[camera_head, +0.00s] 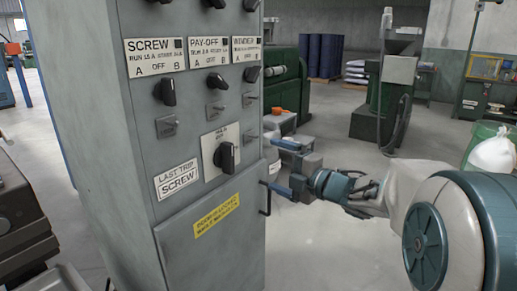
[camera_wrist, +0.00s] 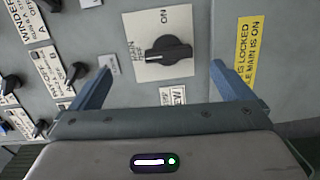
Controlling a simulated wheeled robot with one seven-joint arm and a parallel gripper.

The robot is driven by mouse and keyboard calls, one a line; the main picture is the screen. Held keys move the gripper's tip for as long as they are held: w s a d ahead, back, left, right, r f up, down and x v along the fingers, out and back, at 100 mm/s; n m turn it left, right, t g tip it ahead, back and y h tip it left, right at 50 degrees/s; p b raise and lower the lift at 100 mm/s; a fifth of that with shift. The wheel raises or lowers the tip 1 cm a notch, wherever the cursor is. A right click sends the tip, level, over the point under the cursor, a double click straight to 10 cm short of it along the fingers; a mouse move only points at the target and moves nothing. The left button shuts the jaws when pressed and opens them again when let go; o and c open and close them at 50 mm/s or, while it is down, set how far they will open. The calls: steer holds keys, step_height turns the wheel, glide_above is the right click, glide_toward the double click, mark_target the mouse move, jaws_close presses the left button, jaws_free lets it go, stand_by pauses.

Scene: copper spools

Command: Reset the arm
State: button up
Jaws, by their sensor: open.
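My gripper (camera_head: 274,165) is open and empty at the right edge of the grey control cabinet (camera_head: 225,240) in the head view. Its two blue fingers are spread apart. In the wrist view my gripper (camera_wrist: 160,68) faces the cabinet front, with the black main knob (camera_wrist: 168,52) between and beyond the fingertips; nothing is between the fingers. The main knob (camera_head: 225,156) sits on a white plate. Its handle lies upright in the head view and sideways in the wrist view.
Smaller black selector knobs (camera_head: 166,92) sit above the main knob. A green machine (camera_head: 385,100) stands behind. Floor (camera_head: 330,250) right of the cabinet is clear.

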steer(key=d+r+m+t+h+p, duration=0.3)
steer(key=d+r+m+h+p, duration=0.5)
steer(key=m, duration=0.3)
steer(key=s+d+r+m+g+h+p, duration=0.2)
steer(key=s+m+g+h+p, duration=0.1)
steer(key=s+m+h+p, duration=0.3)
steer(key=s+a+m+g+p, duration=0.1)
steer(key=s+m+g+p, duration=0.3)
steer(key=s, duration=0.6)
steer(key=s+a+m+g+y+p, duration=0.1)
steer(key=s+m+g+p, duration=0.4)
steer(key=s, duration=0.5)
steer(key=shift+s+a+m+g+p, duration=0.3)
steer(key=shift+s+a+g+p, duration=0.1)
steer(key=shift+a+p, duration=0.45)
steer(key=shift+d, duration=0.1)
